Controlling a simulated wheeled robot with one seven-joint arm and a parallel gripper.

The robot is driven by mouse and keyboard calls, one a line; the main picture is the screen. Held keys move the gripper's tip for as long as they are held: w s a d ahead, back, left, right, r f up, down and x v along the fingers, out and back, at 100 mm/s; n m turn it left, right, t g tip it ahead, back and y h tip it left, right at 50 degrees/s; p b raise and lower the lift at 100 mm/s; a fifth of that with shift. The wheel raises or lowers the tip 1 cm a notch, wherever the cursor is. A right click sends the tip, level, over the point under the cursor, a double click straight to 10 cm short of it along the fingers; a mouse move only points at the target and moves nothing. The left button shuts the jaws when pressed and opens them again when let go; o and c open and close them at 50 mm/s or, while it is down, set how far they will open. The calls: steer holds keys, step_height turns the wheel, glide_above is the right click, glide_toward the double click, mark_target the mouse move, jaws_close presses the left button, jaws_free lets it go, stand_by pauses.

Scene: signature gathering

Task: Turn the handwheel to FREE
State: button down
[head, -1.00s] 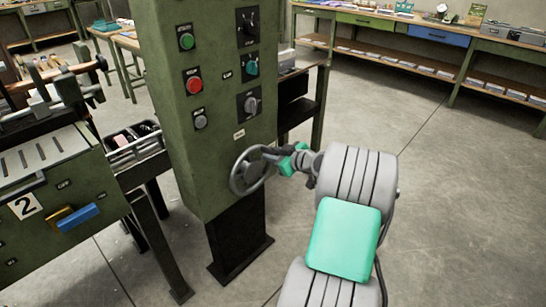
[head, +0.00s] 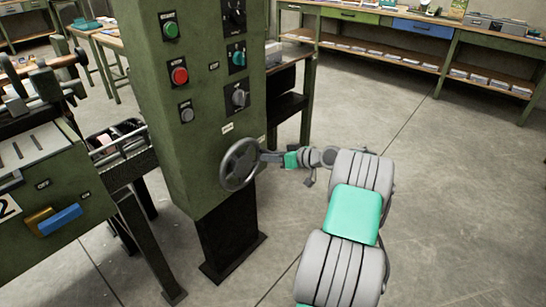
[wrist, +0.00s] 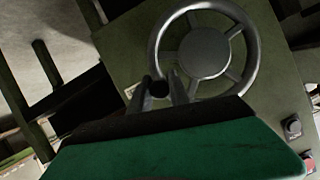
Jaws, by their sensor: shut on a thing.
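The grey spoked handwheel (head: 240,163) is on the lower front of the green control cabinet (head: 185,150). It also shows in the wrist view (wrist: 204,52), with its hub and rim clear above my fingers. My gripper (head: 264,157) is at the wheel's right side in the head view. In the wrist view my gripper (wrist: 160,91) is shut on a dark round handle (wrist: 160,88) by the wheel's rim. The handle is mostly hidden between the fingers. A small pale label (head: 228,128) sits above the wheel; its text is too small to read.
Above the wheel are a green button (head: 171,30), a red button (head: 180,75) and rotary switches (head: 239,97). A green machine (head: 50,180) with a blue handle stands at left. A dark shelf stand (head: 290,105) is behind the wheel. Floor at right is open.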

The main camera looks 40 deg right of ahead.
steer(key=shift+f+b, duration=0.35)
steer(key=shift+f, duration=0.45)
steer(key=c, duration=1.2)
jaws_free()
steer(key=shift+c, duration=0.2)
steer(key=p+v, duration=0.1)
steer(key=v, duration=0.7)
